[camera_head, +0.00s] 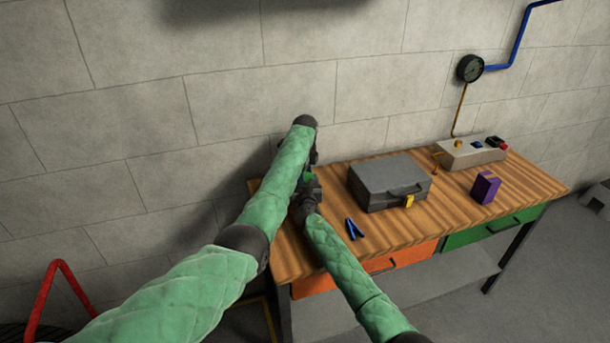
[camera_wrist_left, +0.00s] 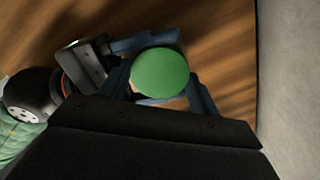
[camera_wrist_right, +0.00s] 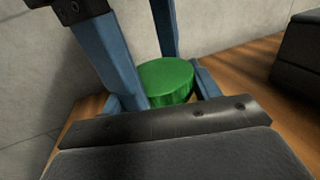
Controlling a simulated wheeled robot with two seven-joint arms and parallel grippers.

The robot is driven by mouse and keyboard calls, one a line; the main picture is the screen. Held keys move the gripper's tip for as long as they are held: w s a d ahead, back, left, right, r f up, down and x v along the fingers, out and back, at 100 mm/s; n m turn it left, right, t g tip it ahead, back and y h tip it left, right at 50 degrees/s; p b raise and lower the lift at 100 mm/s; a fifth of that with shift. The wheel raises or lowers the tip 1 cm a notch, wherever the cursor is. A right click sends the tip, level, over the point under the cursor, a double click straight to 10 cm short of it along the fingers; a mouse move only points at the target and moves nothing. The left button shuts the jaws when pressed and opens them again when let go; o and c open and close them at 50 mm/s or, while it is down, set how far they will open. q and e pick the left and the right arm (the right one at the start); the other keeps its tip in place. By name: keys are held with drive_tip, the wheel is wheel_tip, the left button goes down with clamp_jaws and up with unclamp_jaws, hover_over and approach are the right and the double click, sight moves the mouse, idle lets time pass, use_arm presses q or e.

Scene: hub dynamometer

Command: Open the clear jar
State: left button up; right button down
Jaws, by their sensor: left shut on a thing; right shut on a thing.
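The jar's green lid (camera_wrist_left: 160,73) fills the gap between my left gripper's blue fingers (camera_wrist_left: 163,90) in the left wrist view. The lid also shows in the right wrist view (camera_wrist_right: 165,80), and a little green shows in the head view (camera_head: 308,178). My left gripper comes from above and is shut on the lid. My right gripper (camera_wrist_right: 160,95) comes in low from the side and is shut on the jar, below the lid. The jar's clear body is almost wholly hidden by fingers and lid. I cannot tell whether the lid is loose.
The jar is at the left end of the wooden bench (camera_head: 460,203), near the wall. To its right are blue-handled pliers (camera_head: 354,229), a grey case (camera_head: 385,185), a purple box (camera_head: 485,187) and a grey control box (camera_head: 470,154).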

use_arm(q)
drive_tip(key=n, duration=0.6)
drive_tip(key=shift+d+r, duration=0.1)
idle(0.8)
drive_tip(key=o, duration=1.1)
